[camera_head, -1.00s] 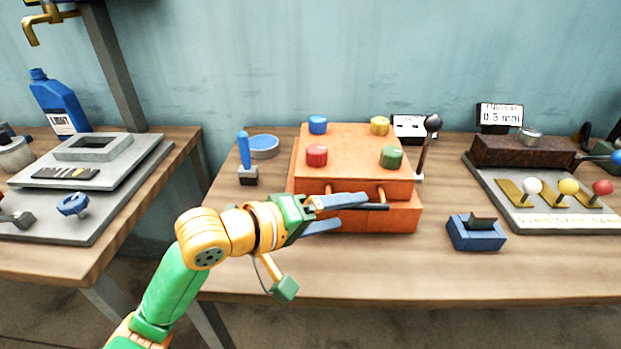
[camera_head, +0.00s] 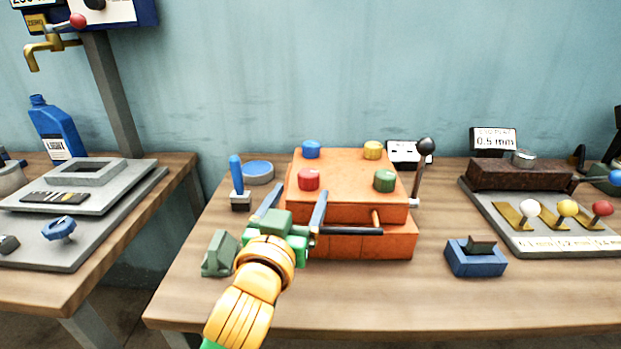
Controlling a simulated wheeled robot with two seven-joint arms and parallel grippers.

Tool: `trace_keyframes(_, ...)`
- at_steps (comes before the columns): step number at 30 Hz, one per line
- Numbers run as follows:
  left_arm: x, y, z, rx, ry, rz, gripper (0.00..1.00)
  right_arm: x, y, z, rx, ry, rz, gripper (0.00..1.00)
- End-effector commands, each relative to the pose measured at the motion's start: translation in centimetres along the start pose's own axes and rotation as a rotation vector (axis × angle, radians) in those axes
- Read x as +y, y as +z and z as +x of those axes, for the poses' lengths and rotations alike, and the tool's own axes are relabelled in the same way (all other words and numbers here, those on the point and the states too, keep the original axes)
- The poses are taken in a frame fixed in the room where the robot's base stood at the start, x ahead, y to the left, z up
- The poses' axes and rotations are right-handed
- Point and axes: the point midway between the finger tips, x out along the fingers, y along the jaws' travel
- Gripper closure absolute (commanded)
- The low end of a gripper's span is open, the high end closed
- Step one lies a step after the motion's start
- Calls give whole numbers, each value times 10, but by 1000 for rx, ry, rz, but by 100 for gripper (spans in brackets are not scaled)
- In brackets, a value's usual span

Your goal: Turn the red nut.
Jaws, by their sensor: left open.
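The red nut (camera_head: 309,180) stands at the front left on top of the orange box (camera_head: 345,172). A blue nut (camera_head: 311,150), a yellow nut (camera_head: 373,150) and a green nut (camera_head: 384,181) stand at the box's other top corners. My left gripper (camera_head: 294,192) is open and empty, in front of the box's left part. Its fingers point away toward the back, and the right finger reaches close below the red nut in the picture. I cannot tell whether it touches the box. My right gripper is out of view.
A dark-knobbed lever (camera_head: 421,170) rises at the box's right side. A blue-handled tool (camera_head: 237,180) and a blue round lid (camera_head: 257,172) are left of it. A small blue block (camera_head: 476,257) sits at front right.

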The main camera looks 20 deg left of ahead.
Motion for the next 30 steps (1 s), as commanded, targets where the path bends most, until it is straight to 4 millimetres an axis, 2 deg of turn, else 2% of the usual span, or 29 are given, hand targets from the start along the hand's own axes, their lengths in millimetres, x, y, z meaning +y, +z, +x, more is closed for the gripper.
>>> trace_keyframes(6, -1, -1, 44, -2, -3, 1, 19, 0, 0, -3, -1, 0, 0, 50)
trace_keyframes(9, -1, 0, 57, -2, -2, 0, 19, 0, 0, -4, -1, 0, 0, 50)
trace_keyframes(18, -1, 0, 62, -2, 0, -3, 19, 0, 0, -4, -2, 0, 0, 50)
trace_keyframes(27, -1, 0, 62, -2, 0, -3, 100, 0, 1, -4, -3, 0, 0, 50)
trace_keyframes(30, -1, 0, 62, -2, 2, -3, 100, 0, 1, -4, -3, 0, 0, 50)
